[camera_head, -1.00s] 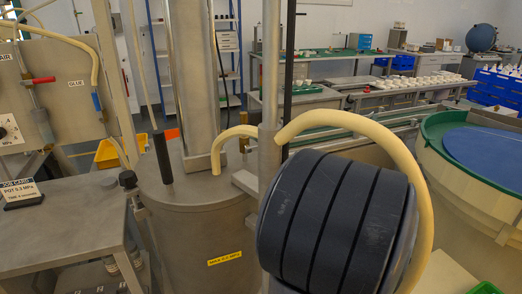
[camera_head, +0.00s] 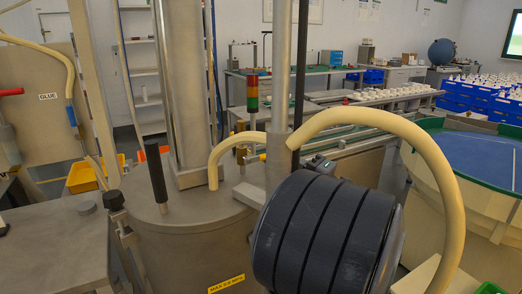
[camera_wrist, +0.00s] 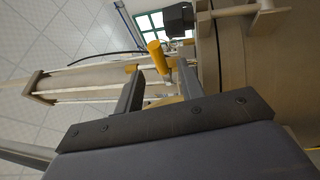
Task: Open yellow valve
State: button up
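A yellow valve handle (camera_wrist: 158,57), a short rounded grip, shows in the wrist view. My gripper (camera_wrist: 160,68) is open, with one finger on each side of the handle's lower end. I cannot tell whether either finger touches it. In the head view a small yellow piece (camera_head: 253,158) beside the metal post may be the same valve. A small dark part (camera_head: 320,163) above the ribbed cylinder may be my gripper; its fingers cannot be made out there.
A steel pot (camera_head: 195,235) with a black upright handle (camera_head: 156,170) stands at centre left. A tan hose (camera_head: 435,165) arches over a dark ribbed cylinder (camera_head: 325,230), which blocks the lower middle. A green-rimmed bowl (camera_head: 430,160) is at right; a signal tower (camera_head: 252,93) stands behind.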

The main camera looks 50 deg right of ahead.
aim_at(269, 156)
jog(key=p+x, duration=0.2)
jog(key=x, duration=0.5)
jog(key=shift+w, duration=0.15)
jog(key=shift+c, duration=0.6)
grip_shut()
